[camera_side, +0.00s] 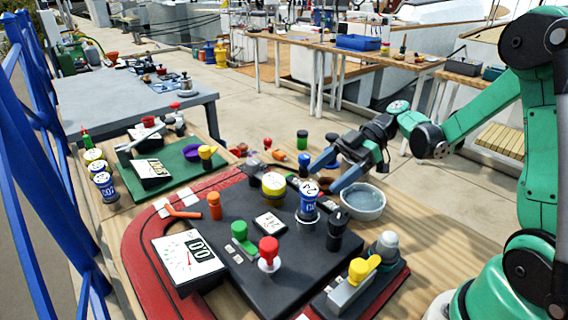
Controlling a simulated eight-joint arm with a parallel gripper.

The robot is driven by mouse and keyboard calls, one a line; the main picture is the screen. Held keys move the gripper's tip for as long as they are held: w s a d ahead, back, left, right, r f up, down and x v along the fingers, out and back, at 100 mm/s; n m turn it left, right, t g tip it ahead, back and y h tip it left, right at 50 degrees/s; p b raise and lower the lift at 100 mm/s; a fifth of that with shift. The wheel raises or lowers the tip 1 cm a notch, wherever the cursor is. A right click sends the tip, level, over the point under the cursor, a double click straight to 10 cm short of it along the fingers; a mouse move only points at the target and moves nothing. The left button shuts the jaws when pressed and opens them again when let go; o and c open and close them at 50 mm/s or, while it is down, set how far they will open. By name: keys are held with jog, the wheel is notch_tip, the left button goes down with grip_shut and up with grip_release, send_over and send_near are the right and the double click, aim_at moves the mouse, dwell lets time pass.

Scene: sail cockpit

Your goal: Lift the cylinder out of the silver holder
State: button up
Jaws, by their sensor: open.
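A blue cylinder (308,203) with a pale top and white markings stands upright on the dark panel. Its lower end sits in a small silver holder (306,222), of which only a little shows. My gripper (324,179) comes in from the right, just above and behind the cylinder in this view. Its two blue fingers are apart with nothing between them. I cannot tell from this one view whether a finger touches the cylinder.
A grey bowl (362,200) lies beneath my gripper. A red button (268,250), a green switch (241,234) and a gauge box (188,261) are nearer the front.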

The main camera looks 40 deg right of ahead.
aim_at(312, 188)
jog(key=shift+s+d+f+n+y, duration=0.15)
jog(key=shift+d+n+y, duration=0.25)
jog(key=shift+n, duration=0.3)
jog(key=shift+x, duration=2.75)
grip_shut()
jog(key=shift+r, duration=0.2)
